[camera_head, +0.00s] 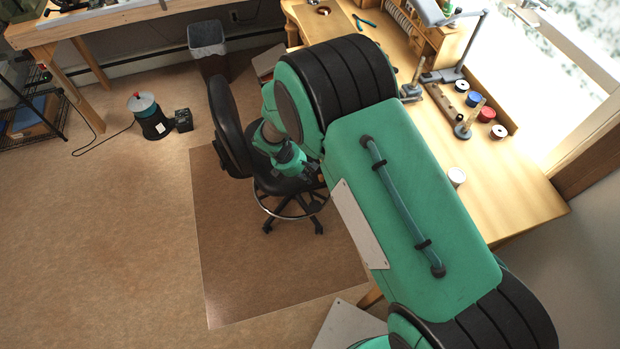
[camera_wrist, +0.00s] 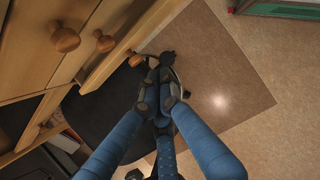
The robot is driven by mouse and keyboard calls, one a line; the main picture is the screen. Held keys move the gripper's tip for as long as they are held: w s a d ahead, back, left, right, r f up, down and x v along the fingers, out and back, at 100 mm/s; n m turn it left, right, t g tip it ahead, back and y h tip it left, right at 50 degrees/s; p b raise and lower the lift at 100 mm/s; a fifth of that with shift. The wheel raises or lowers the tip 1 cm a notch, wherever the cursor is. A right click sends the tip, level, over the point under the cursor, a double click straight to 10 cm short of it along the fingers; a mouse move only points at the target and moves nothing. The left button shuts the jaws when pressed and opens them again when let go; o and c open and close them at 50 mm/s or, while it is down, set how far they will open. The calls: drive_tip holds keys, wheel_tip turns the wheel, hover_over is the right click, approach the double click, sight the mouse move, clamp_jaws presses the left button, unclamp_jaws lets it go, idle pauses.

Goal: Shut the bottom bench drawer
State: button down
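In the wrist view, the wooden bench's drawer fronts fill the upper left, with round wooden knobs (camera_wrist: 65,38) and (camera_wrist: 104,42). The lowest front in that stack (camera_wrist: 118,62) has a knob (camera_wrist: 135,59) and seems to stand out past the fronts above it; how far I cannot tell. My gripper (camera_wrist: 161,82), with blue fingers and dark tips, is just right of that knob. Its tips are close together with nothing seen between them. Whether they touch the drawer is unclear. In the head view my arm hides the drawers, and my gripper (camera_head: 312,172) is small and dark above the chair seat.
A black swivel chair (camera_head: 232,130) stands on a brown floor mat (camera_head: 235,260) beside the workbench (camera_head: 500,200). A grey bin (camera_head: 207,40) is behind it. The floor at left front is clear.

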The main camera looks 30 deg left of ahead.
drive_tip(key=w+d+f+b, duration=0.2)
drive_tip(key=w+d+f, duration=0.3)
drive_tip(key=f, duration=0.3)
drive_tip(key=shift+f+b, duration=0.15)
drive_tip(key=shift+b, duration=0.25)
drive_tip(key=shift+w+d, duration=0.1)
drive_tip(key=shift+w+d+p, duration=0.35)
drive_tip(key=shift+w+d, duration=0.55)
